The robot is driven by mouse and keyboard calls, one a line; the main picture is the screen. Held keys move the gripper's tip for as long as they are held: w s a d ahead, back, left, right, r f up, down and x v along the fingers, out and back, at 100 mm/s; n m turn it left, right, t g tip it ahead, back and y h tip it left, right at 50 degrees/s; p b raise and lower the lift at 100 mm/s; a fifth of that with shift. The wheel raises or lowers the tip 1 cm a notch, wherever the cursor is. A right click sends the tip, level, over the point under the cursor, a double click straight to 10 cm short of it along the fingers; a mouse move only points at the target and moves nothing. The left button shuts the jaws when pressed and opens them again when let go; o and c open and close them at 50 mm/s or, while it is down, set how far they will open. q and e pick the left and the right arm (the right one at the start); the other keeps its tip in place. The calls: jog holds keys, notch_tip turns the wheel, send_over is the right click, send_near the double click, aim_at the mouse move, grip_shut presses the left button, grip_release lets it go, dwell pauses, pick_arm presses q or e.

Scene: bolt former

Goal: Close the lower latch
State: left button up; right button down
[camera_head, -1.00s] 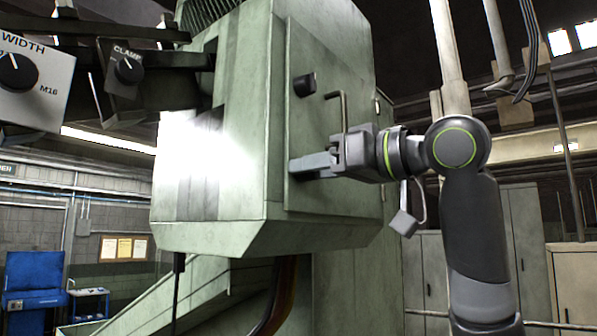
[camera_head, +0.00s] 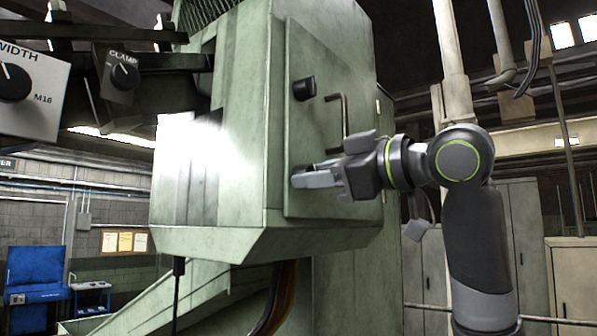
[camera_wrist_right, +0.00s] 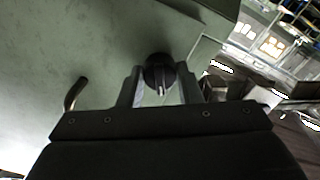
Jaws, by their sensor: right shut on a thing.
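The lower latch, a round black knob (camera_wrist_right: 157,70), is on the green door panel (camera_head: 327,125). My right gripper (camera_head: 308,178) reaches in from the right with its fingertips at the panel, shut on the lower latch. In the right wrist view the knob sits between the two fingers (camera_wrist_right: 161,88), with its ridge pointing along them. In the head view the fingers hide most of this knob. The upper latch (camera_head: 304,87), a similar black knob, stands above on the same panel. My left gripper does not show.
A bent door handle (camera_head: 343,115) stands out just above my right gripper; it also shows in the right wrist view (camera_wrist_right: 75,94). A control box with a CLAMP dial (camera_head: 122,75) is at upper left. Grey cabinets (camera_head: 518,240) stand behind my right arm.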

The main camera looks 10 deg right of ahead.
jog(key=n, duration=0.5)
jog(key=c, duration=0.8)
grip_release()
jog(key=shift+c, duration=0.2)
jog(key=b+v, duration=0.2)
jog(key=v, duration=0.6)
